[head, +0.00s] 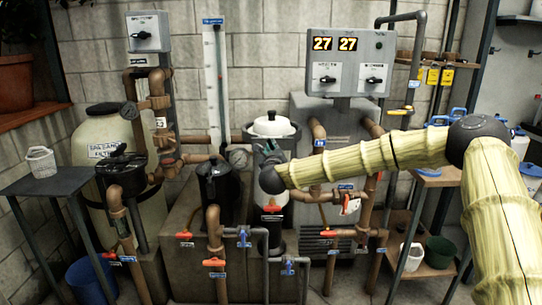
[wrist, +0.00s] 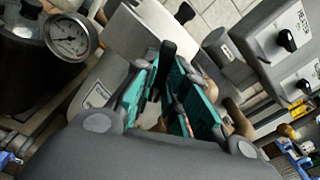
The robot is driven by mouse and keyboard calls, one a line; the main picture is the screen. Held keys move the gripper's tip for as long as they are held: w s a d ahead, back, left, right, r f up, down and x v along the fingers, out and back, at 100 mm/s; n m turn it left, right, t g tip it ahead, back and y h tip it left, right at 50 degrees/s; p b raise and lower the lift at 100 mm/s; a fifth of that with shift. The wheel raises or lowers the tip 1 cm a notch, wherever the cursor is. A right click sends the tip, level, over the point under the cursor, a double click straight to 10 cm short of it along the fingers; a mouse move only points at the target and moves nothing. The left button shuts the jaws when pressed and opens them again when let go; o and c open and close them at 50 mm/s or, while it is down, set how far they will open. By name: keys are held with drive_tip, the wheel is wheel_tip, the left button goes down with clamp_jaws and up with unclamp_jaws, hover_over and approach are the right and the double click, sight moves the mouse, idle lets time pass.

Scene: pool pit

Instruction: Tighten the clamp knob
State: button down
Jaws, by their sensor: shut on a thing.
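A canister with a white domed lid (head: 272,124) and a dark band below the lid stands in the middle of the head view. My gripper (head: 268,157) is at its front, just below the lid, and hides part of the band. In the wrist view my gripper (wrist: 166,72) has teal finger pads on both sides of a black, bar-like piece, which looks like the clamp knob (wrist: 168,54). The gripper is shut on it. The knob is hidden behind the gripper in the head view. How tight the clamp is cannot be told.
Brown pipes with red-handled valves (head: 214,262) crowd the front. A grey control box (head: 348,62) hangs above right.

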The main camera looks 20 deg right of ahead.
drive_tip(key=m+b, duration=1.6)
drive_tip(key=b, duration=1)
drive_tip(key=shift+f, duration=0.1)
idle(0.5)
drive_tip(key=shift+n, duration=0.4)
drive_tip(key=c, duration=1.4)
unclamp_jaws()
drive_tip(key=shift+d, duration=0.1)
drive_tip(key=shift+o, duration=0.2)
